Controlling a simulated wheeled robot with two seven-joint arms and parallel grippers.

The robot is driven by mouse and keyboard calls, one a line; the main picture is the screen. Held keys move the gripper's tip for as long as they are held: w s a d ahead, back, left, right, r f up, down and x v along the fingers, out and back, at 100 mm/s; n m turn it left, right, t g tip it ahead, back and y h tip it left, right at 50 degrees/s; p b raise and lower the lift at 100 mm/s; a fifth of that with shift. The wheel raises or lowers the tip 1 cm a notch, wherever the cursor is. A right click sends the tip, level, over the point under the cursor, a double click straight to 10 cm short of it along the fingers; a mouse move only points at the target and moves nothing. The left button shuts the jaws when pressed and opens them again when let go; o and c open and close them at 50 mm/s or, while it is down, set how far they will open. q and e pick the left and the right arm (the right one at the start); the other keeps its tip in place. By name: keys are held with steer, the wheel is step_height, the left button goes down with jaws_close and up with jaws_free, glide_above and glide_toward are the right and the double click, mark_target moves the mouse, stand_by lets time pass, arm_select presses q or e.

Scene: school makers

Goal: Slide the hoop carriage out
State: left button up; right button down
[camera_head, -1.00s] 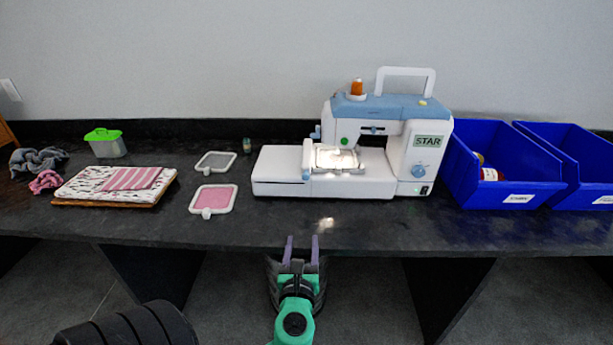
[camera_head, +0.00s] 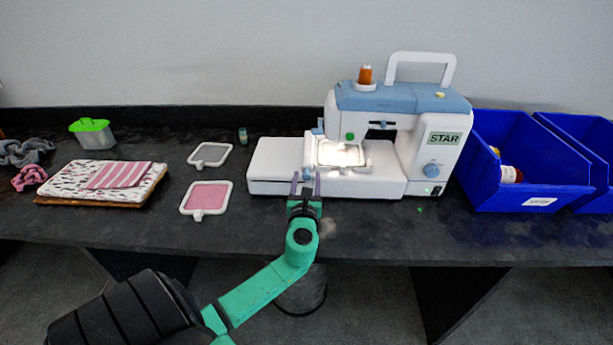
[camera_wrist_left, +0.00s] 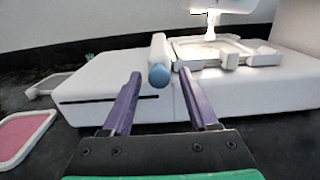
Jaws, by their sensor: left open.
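The white and blue embroidery machine (camera_head: 385,100) stands on the dark table. Its hoop carriage (camera_head: 309,152) is a white bar on the machine's bed, left of the lit hoop (camera_head: 343,157). In the left wrist view the carriage (camera_wrist_left: 158,50) points toward me with a blue end cap, and the hoop (camera_wrist_left: 225,54) is at its right. My left gripper (camera_head: 305,181) is open at the front of the bed, with its purple fingers pointing to the carriage. In the wrist view the fingers (camera_wrist_left: 160,84) are apart, with the blue cap beyond and between them, not gripped. My right gripper is out of view.
Two loose hoops, one grey (camera_head: 210,154) and one pink (camera_head: 206,198), lie left of the machine. Folded fabric (camera_head: 110,182) and a green-lidded box (camera_head: 92,133) are farther left. Blue bins (camera_head: 535,185) stand close on the right. Table is clear in front.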

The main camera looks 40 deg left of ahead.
arm_select(q)
steer(key=shift+w+a, duration=0.3)
jaws_close()
stand_by(1.3)
